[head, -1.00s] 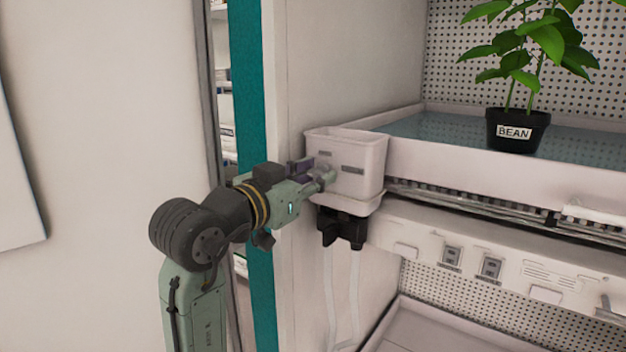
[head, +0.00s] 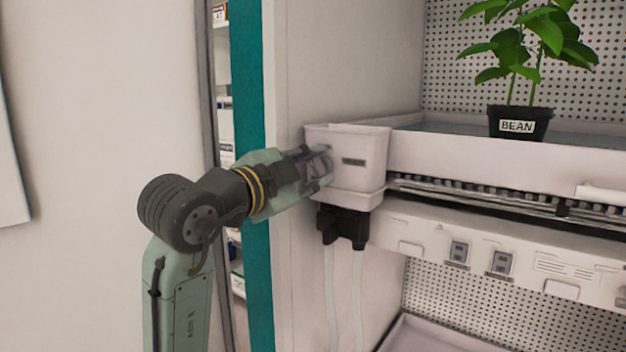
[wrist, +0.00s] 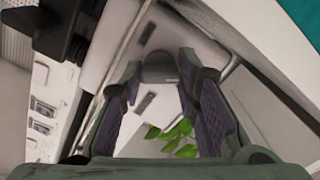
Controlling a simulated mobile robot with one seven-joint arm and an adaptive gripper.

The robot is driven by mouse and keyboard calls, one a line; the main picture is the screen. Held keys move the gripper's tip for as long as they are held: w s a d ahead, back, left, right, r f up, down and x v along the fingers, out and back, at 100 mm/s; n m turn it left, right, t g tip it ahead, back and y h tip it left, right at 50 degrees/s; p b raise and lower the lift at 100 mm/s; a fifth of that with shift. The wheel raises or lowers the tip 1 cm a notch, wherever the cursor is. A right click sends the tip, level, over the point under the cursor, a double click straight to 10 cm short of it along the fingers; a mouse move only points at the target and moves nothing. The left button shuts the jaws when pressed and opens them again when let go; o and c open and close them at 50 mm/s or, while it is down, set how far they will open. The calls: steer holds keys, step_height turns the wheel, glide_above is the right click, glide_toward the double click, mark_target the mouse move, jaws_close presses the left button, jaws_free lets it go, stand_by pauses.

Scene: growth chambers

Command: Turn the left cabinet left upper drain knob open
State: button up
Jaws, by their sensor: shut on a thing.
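The left cabinet's upper tray ends in a white drain box (head: 372,150) at its left corner. My gripper (head: 322,166) reaches the box's front face from the left. In the wrist view my gripper (wrist: 159,82) has its two dark-padded fingers on either side of a grey rounded knob (wrist: 158,67), shut on it. In the head view the fingers mostly hide the knob, so its exact angle cannot be read. A dark label slot shows on the box right of the fingers.
A black fitting (head: 345,226) with two pale hoses hangs under the box. A potted bean plant (head: 518,123) stands in the upper tray (head: 460,160). A panel with switches (head: 480,256) runs below it. The cabinet side wall (head: 300,80) is close to my gripper.

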steer(key=m+b, duration=0.2)
steer(key=m, duration=0.4)
steer(key=shift+m, duration=0.3)
stand_by(0.4)
steer(key=o, duration=1.2)
steer(key=shift+c, duration=0.2)
steer(key=v, duration=1.2)
